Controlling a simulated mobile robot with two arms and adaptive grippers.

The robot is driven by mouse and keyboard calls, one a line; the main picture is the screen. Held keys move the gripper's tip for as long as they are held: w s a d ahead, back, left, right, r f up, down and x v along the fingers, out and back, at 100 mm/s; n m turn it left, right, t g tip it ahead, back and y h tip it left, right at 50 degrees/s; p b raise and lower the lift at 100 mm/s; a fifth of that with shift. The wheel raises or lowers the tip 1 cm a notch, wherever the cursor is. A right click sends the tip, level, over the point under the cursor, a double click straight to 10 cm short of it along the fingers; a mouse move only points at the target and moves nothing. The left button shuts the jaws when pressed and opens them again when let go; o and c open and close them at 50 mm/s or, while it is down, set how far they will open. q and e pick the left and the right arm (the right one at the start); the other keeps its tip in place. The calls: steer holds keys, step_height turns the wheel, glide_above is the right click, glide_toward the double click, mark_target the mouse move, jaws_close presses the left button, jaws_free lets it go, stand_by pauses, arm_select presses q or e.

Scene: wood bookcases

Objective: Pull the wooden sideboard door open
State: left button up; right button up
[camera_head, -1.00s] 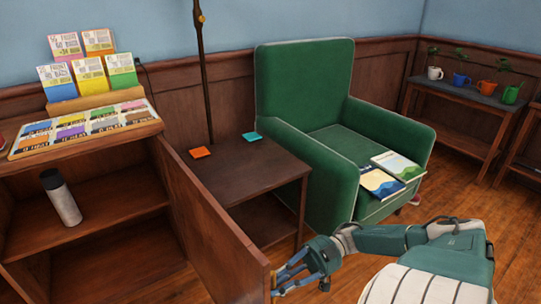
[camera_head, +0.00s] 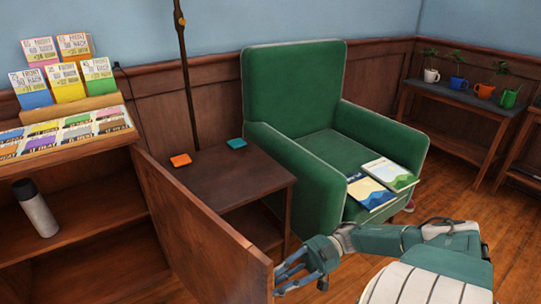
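The wooden sideboard (camera_head: 95,221) stands at the left, its inside exposed. Its door (camera_head: 192,222) is swung wide open and projects toward the lower middle of the view. My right gripper (camera_head: 279,281) is at the free edge of the door, on its right side. Its blue fingers look spread, and no object shows between them. Whether a fingertip touches the door edge is hard to tell. My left gripper is not in view.
A bottle (camera_head: 35,208) stands on the sideboard's shelf, and cards (camera_head: 66,82) stand on its top. A side table (camera_head: 235,176) and a green armchair (camera_head: 294,92) with books (camera_head: 371,192) are behind the door. Floor at right is clear.

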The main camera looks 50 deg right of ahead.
steer(key=shift+o, duration=0.3)
steer(key=v, duration=0.7)
steer(key=shift+d, duration=0.3)
steer(key=shift+s, duration=0.15)
